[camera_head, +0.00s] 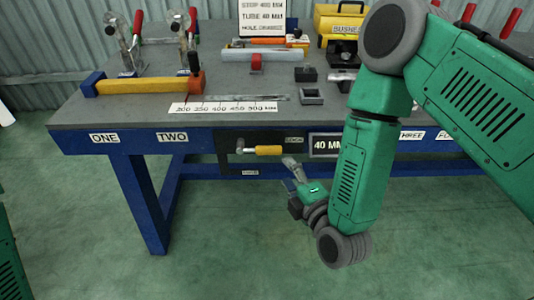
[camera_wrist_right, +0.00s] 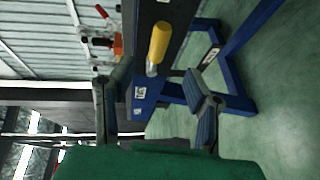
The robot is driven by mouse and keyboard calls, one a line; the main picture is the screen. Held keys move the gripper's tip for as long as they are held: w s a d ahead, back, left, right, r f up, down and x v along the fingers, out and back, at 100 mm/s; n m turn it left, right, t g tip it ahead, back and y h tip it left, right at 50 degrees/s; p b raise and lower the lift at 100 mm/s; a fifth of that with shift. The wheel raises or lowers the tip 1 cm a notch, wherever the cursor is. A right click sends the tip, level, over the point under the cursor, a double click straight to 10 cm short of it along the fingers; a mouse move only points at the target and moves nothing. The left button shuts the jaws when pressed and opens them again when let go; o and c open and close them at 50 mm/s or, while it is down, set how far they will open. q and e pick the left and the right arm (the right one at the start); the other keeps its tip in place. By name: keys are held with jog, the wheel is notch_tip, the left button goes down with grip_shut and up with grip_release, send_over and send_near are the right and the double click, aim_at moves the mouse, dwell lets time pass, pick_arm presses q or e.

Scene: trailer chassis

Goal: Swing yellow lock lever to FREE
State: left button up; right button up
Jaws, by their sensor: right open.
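The yellow lock lever (camera_head: 268,150) is on a dark panel (camera_head: 230,160) at the bench's front, its grip lying roughly level and pointing right from a metal pivot. In the right wrist view the yellow lever (camera_wrist_right: 158,45) shows ahead, between the finger directions. My right gripper (camera_head: 291,176) is open and empty, just below and right of the lever, apart from it. Its two fingers (camera_wrist_right: 157,78) stand wide apart in the wrist view. A small label (camera_head: 250,172) sits under the lever, too small to read surely. My left gripper is not in view.
The grey bench top (camera_head: 130,107) holds toggle clamps (camera_head: 128,45), a yellow bar with an orange end (camera_head: 150,86), and a ruler strip (camera_head: 222,108). A "40 MM" sign (camera_head: 326,145) is right of the lever. A blue leg (camera_head: 140,200) stands at left. The floor in front is clear.

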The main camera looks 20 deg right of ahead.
aim_at(273, 154)
jog(key=w, duration=0.3)
jog(key=w+a+f+b, duration=0.1)
jog(key=w, duration=0.6)
jog(key=shift+w+a+f+b, duration=0.2)
jog(key=shift+w+f+b, duration=0.1)
jog(key=shift+b, duration=0.05)
